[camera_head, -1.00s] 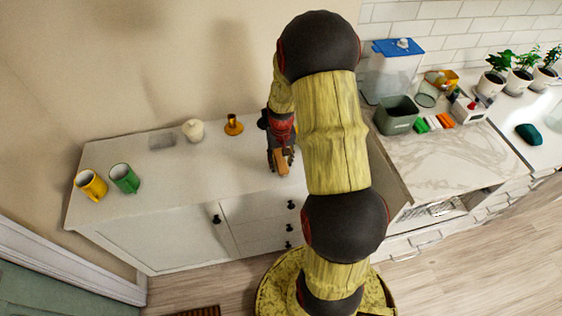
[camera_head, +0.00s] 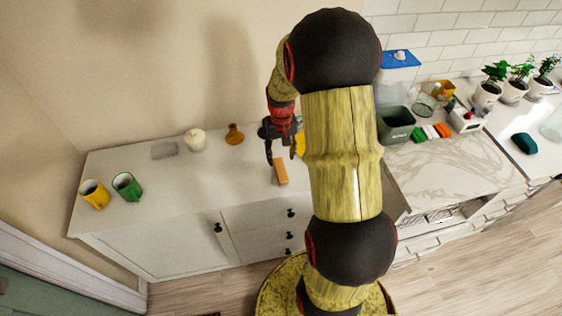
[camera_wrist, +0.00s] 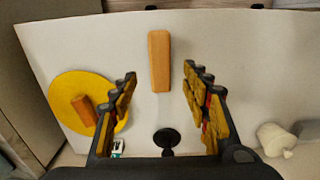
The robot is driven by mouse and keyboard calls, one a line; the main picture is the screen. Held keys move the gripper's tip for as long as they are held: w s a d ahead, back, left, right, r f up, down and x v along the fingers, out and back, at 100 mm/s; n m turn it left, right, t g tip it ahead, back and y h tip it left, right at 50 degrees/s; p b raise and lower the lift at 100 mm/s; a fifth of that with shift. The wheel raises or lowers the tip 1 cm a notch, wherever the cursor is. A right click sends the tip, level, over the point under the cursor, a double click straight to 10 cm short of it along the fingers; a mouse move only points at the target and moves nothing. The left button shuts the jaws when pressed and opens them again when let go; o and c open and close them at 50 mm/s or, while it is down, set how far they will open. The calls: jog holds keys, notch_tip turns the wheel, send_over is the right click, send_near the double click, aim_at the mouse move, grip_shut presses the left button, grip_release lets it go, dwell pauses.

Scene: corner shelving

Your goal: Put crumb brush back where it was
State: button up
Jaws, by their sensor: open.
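The crumb brush looks like a narrow orange-brown block (camera_head: 281,172). It lies on the white cabinet top (camera_head: 200,180), near the front edge above the drawers. My gripper (camera_head: 282,153) is open and empty, on the wall side of the brush. In the wrist view, my gripper (camera_wrist: 163,76) has its fingers spread wide. There, the brush (camera_wrist: 159,60) lies in line with the gap between them, its far end past the fingertips. I see no finger touching it. My arm hides the right part of the cabinet top in the head view.
A yellow disc with a brown block on it (camera_wrist: 75,98) lies beside the gripper, left in the wrist view. A brown holder (camera_head: 234,134), cream pot (camera_head: 195,139), green mug (camera_head: 127,186) and yellow mug (camera_head: 95,193) stand left. The cabinet's middle is clear.

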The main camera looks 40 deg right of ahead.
jog(key=s+a+r+n+t, duration=0.2)
jog(key=a+r+n, duration=0.1)
jog(key=a+r, duration=1.2)
jog(key=s+a+r+n+t, duration=0.3)
jog(key=s+a+r, duration=0.7)
jog(key=s+a, duration=0.1)
jog(key=shift+s+a+r+t, duration=0.3)
jog(key=shift+s+a+r, duration=0.1)
jog(key=shift+s, duration=0.15)
